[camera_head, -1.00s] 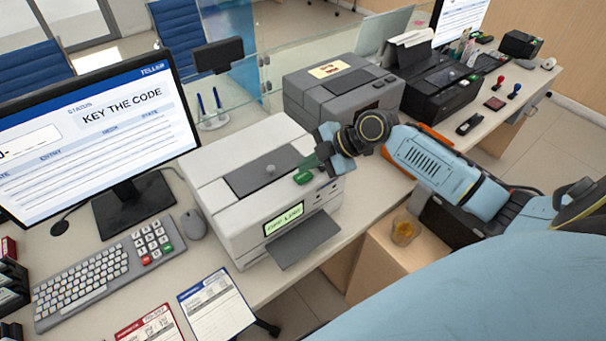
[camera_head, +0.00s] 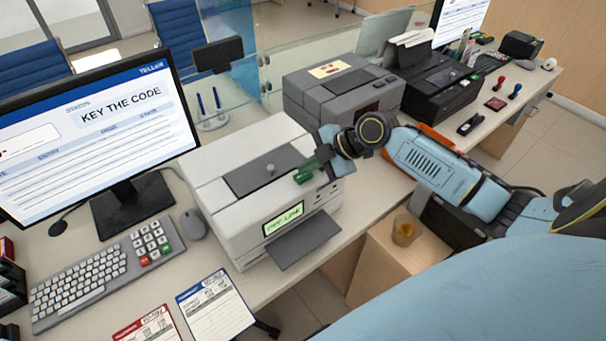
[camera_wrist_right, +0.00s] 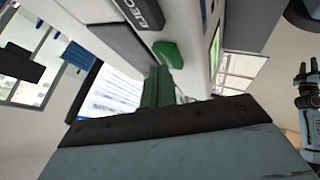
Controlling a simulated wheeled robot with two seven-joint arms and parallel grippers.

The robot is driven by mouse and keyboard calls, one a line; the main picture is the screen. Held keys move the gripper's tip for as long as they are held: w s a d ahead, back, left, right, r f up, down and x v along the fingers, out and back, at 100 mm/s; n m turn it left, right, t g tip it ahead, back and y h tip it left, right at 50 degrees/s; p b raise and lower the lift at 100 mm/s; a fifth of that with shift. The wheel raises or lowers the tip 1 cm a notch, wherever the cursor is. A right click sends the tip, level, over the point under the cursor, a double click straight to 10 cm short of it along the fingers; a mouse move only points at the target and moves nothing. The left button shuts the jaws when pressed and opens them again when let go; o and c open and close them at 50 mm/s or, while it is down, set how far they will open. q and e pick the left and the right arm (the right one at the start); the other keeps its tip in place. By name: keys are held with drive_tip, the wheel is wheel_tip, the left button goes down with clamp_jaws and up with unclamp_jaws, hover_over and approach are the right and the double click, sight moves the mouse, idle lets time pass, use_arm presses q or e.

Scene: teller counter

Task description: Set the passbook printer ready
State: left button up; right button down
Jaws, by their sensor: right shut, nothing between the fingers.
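The white passbook printer (camera_head: 215,205) stands on the counter, a dark panel with a grey knob on its top. Its small green display (camera_head: 284,219) seems to read "OFF LINE", and a grey tray (camera_head: 304,241) juts from its front. A green button (camera_head: 303,178) sits on its top near the front right; the right wrist view shows the green button (camera_wrist_right: 167,52) close ahead of the fingertips. My right gripper (camera_head: 318,160) is shut and empty, its green fingers (camera_wrist_right: 158,80) just beside that button. I cannot tell whether they touch it.
A monitor (camera_head: 95,125) reading "KEY THE CODE", a keyboard (camera_head: 95,277), a number pad (camera_head: 150,241) and a mouse (camera_head: 193,223) are at left. Forms (camera_head: 215,308) lie in front. A grey machine (camera_head: 340,88) and black printer (camera_head: 440,90) stand to the right.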

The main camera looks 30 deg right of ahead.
sight(308, 175)
drive_tip(key=shift+f+b, duration=0.35)
drive_tip(key=shift+f, duration=0.1)
drive_tip(key=shift+r, duration=0.15)
idle(0.4)
drive_tip(key=shift+r+p, duration=0.7)
drive_tip(key=shift+r, duration=0.05)
wheel_tip(308, 175, up, 5)
drive_tip(key=p, duration=0.4)
drive_tip(key=shift+r, duration=0.1)
idle(0.5)
